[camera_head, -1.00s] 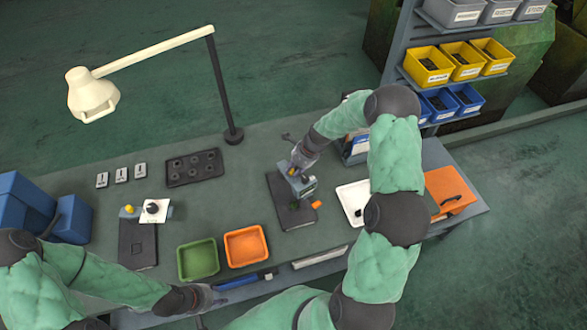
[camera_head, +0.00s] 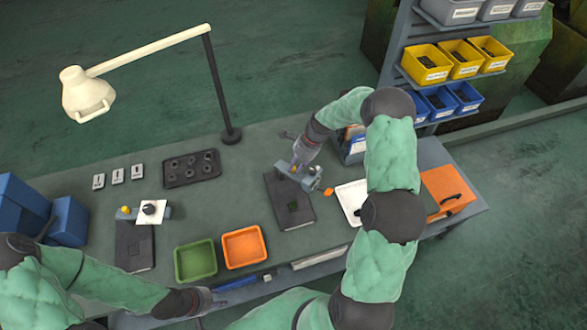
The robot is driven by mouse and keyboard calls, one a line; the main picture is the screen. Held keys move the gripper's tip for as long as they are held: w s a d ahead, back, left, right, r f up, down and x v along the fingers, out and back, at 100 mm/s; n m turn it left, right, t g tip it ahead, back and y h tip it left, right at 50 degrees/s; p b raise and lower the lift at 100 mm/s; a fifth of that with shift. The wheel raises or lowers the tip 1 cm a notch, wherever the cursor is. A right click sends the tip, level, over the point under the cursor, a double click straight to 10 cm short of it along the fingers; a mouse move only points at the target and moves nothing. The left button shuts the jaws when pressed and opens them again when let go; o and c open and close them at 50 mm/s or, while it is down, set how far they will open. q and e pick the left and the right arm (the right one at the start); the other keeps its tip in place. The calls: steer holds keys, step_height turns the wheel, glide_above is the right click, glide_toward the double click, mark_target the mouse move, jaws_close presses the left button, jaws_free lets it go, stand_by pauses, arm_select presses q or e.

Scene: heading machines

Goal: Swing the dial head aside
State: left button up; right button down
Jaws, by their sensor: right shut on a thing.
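The dial head (camera_head: 311,179) is a grey block with an orange part (camera_head: 328,192) at its right end. It belongs to a gauge stand with a flat dark base (camera_head: 286,212) on the right half of the bench. My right gripper (camera_head: 297,169) is shut on the dial head from the far left side and hides part of it. The head lies over the base's far right corner and sticks out past its right edge. A small green-black square (camera_head: 293,206) shows on the base, uncovered. My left gripper (camera_head: 209,300) is low by the bench's front edge; its fingers are too small to judge.
A second stand (camera_head: 135,245) with a white plate stands at the left. Green (camera_head: 195,262) and orange (camera_head: 244,247) trays lie between the stands. A white tray (camera_head: 350,198) is close to the dial head's right. A black holed tray (camera_head: 191,168) and lamp post (camera_head: 231,134) are behind.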

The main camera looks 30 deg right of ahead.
steer(key=shift+w+d+r+n+g+b, duration=0.1)
steer(key=shift+w+d+n+g+b, duration=0.45)
steer(key=shift+n, duration=0.75)
steer(key=shift+w+d+r+n+g+b, duration=0.1)
steer(key=shift+w+d+n+g+b, duration=0.35)
steer(key=shift+n, duration=0.85)
steer(key=shift+w+d+n+g+b, duration=0.35)
steer(key=shift+w+n+b, duration=0.3)
steer(key=shift+n, duration=0.65)
steer(key=shift+w, duration=0.1)
steer(key=c, duration=1.1)
jaws_free()
steer(key=shift+a, duration=0.1)
steer(key=shift+c, duration=0.2)
steer(key=shift+a, duration=0.15)
steer(key=shift+f, duration=0.1)
